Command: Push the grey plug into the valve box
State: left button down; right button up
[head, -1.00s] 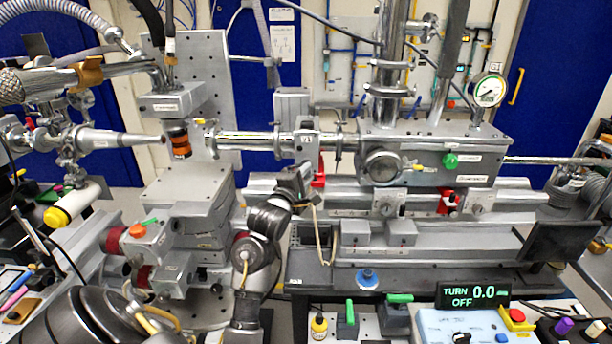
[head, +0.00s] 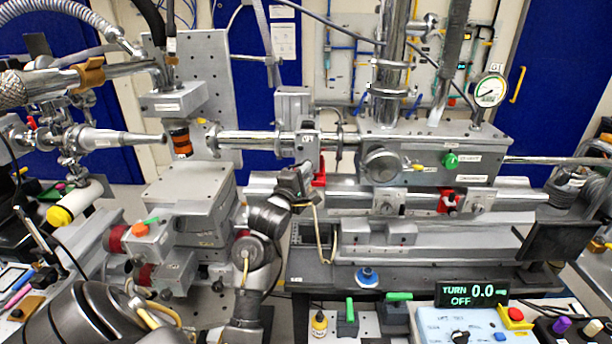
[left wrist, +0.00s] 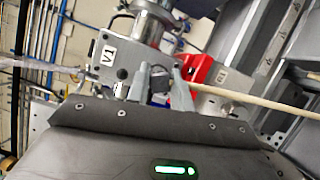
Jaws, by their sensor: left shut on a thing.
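The valve box (head: 308,150) is a grey block labelled V1 on the steel pipe, left of the large grey housing. It fills the upper middle of the left wrist view (left wrist: 115,62). My left gripper (head: 305,178) is just below the valve box, with its fingers pointing up at it. It is shut on the grey plug (left wrist: 159,84), which is small and mostly hidden between the fingers. A beige cable (head: 326,240) hangs from the plug. Whether the plug touches the box cannot be told. My right gripper is not in view.
A red part (head: 319,172) sits right beside the gripper, under the valve box. A pressure gauge (head: 490,91) and a green knob (head: 450,160) are on the right. A stage block (head: 195,192) stands at left.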

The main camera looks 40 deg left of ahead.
pick_arm(q)
jog(key=shift+w+a, duration=0.3)
jog(key=shift+w, duration=0.05)
dwell(0.4)
jog(key=c, duration=1.1)
grip_release()
jog(key=shift+c, duration=0.2)
jog(key=shift+s+d+f, duration=0.1)
jog(key=shift+s, duration=0.2)
jog(key=b+v, duration=0.1)
jog(key=v, duration=0.9)
jog(key=shift+s, duration=0.1)
